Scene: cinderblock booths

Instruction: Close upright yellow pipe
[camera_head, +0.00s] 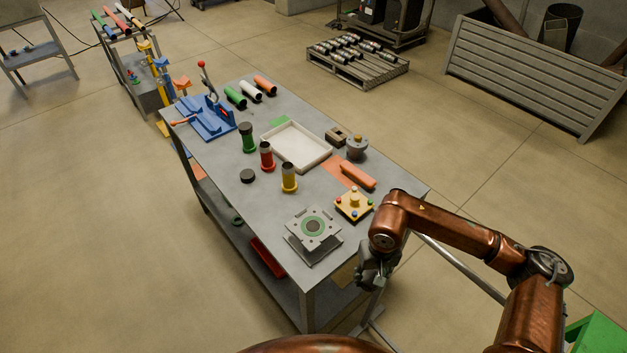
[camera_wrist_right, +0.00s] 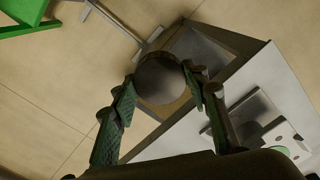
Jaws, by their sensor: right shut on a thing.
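The upright yellow pipe (camera_head: 289,178) stands on the grey table, its top open and dark. An upright red pipe (camera_head: 266,157) stands behind it, with an open-looking top. An upright green pipe (camera_head: 248,138) farther back has a dark cap on top. A loose dark cap (camera_head: 247,176) lies on the table left of the yellow pipe. My right gripper (camera_head: 372,280) is beyond the table's near right edge, well to the right of the yellow pipe. In the right wrist view its fingers are shut on a round dark cap (camera_wrist_right: 160,78). My left gripper is out of view.
A fixture plate (camera_head: 313,228) and a yellow block with coloured knobs (camera_head: 354,205) lie between the yellow pipe and my right gripper. Floor around the table is mostly clear.

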